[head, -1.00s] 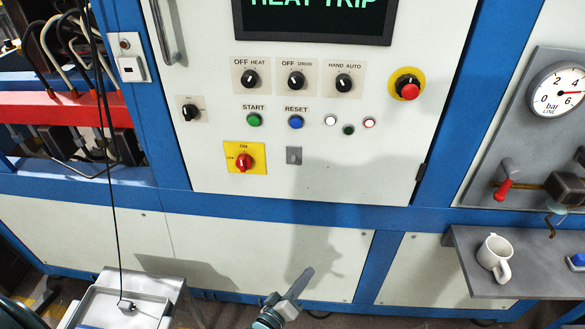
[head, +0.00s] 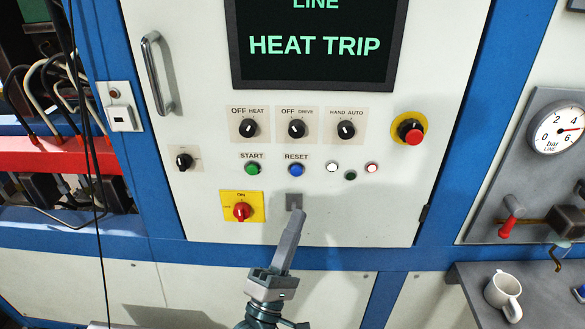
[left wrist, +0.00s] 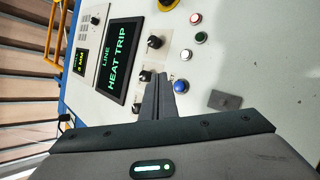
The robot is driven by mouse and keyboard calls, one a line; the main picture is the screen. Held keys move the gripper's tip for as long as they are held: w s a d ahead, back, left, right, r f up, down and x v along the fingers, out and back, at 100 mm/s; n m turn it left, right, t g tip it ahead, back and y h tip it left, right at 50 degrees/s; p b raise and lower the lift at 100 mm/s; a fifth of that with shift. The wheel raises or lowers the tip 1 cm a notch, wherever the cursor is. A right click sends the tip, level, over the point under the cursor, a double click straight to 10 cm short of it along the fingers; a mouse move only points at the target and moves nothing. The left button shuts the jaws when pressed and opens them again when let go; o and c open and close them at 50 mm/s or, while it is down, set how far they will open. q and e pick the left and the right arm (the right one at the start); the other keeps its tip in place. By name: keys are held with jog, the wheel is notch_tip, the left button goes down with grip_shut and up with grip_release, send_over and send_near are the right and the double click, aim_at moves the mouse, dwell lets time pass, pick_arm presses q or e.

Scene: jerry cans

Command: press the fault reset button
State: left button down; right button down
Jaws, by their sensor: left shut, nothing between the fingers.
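The blue RESET button (head: 296,169) is on the white control panel (head: 330,218), under its printed label and right of the green START button (head: 252,168). My left gripper (head: 299,212) is shut and empty. In the head view its fingertips overlap the lower edge of a small grey plate (head: 294,200) below the blue button. The left wrist view also shows the blue button (left wrist: 181,86), just right of the shut fingers (left wrist: 163,78). The fingertips look apart from the button; the exact gap to the panel is hard to tell. My right gripper is out of view.
The screen (head: 315,45) reads HEAT TRIP. Selector knobs (head: 297,129) sit above the buttons, a red emergency stop (head: 411,132) to the right, and a red rotary switch on yellow (head: 241,211) lower left. A white mug (head: 503,294) stands on a shelf at right.

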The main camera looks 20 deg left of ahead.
aim_at(296, 171)
pick_arm(q)
jog(key=shift+s+a+r+n+t, duration=0.15)
jog(key=shift+s+r+n, duration=0.05)
jog(key=shift+r, duration=0.4)
jog(key=shift+s+a+r+n+t, duration=0.1)
jog(key=shift+s+r+n+t, duration=0.1)
jog(key=shift+r, duration=0.35)
jog(key=shift+w, duration=0.15)
jog(key=w+a+b, duration=0.1)
jog(key=w+a, duration=0.1)
jog(key=w, duration=0.6)
jog(key=shift+w+a, duration=0.15)
jog(key=shift+a, duration=0.1)
jog(key=shift+w+b, duration=0.2)
jog(key=shift+b, duration=0.1)
dwell(1.3)
jog(key=shift+w+a, duration=0.1)
jog(key=shift+w, duration=0.15)
